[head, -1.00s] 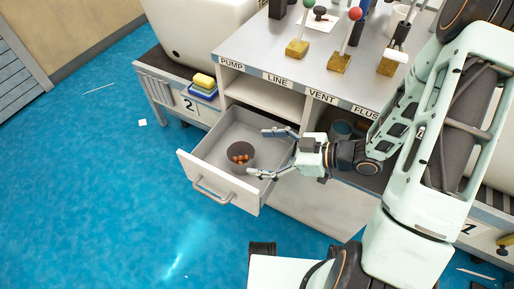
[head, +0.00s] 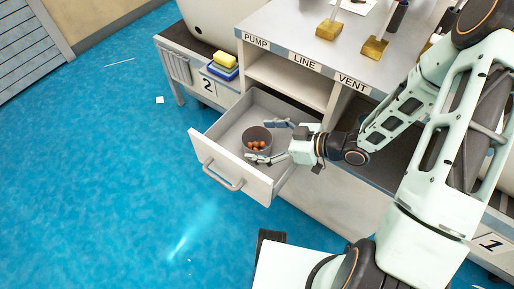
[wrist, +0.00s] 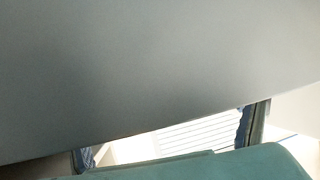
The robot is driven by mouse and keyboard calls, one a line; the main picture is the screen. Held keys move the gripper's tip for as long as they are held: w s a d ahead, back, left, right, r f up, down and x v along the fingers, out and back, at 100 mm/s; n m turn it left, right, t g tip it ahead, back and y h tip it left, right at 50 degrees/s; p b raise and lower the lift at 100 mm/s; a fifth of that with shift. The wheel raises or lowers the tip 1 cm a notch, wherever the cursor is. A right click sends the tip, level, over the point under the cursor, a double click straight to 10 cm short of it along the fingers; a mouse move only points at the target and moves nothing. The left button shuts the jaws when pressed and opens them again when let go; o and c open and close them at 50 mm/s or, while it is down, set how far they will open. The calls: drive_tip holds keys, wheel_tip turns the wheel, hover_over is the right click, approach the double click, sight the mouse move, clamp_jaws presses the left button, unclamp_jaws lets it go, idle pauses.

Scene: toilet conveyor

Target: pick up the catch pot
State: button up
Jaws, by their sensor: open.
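The catch pot (head: 257,132) is a round dark grey pot with several orange-brown balls in it. It stands upright in the open drawer (head: 222,135) in the head view. My gripper (head: 263,141) is open and reaches into the drawer area from the right. One finger lies on the far side of the pot and the other on the near side, with the pot between their tips. Whether they touch it cannot be told. In the wrist view a close grey surface fills most of the picture, with the two fingertips (wrist: 165,142) partly showing below it.
The drawer front with its handle (head: 222,176) stands out over the blue floor. The counter (head: 300,45) with PUMP, LINE and VENT labels is above. A yellow and blue sponge stack (head: 224,65) lies on the side shelf marked 2. The floor at left is largely clear.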

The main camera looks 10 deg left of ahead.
drive_tip(key=shift+x, duration=0.8)
drive_tip(key=shift+c, duration=0.6)
drive_tip(key=c, duration=1.2)
